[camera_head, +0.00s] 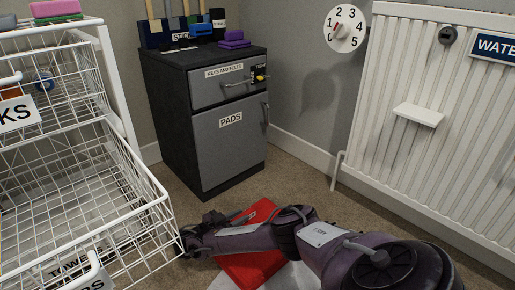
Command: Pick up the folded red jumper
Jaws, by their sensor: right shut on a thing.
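A flat red thing (249,268), which looks like the folded red jumper, lies low in the middle of the head view. My right arm crosses over it in the picture and hides its middle; its upper part shows behind the arm. My right gripper (190,241) is at the left end of that arm, beside the front edge of the white wire basket. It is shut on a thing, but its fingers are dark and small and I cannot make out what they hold. My left gripper is not in view.
A white wire basket rack (128,160) fills the left side. A grey cabinet (229,150) labelled PADS stands at the back. A white radiator (437,120) lines the right wall. A pale sheet-like thing (288,277) lies beside the red one. Carpet (300,180) is clear before the cabinet.

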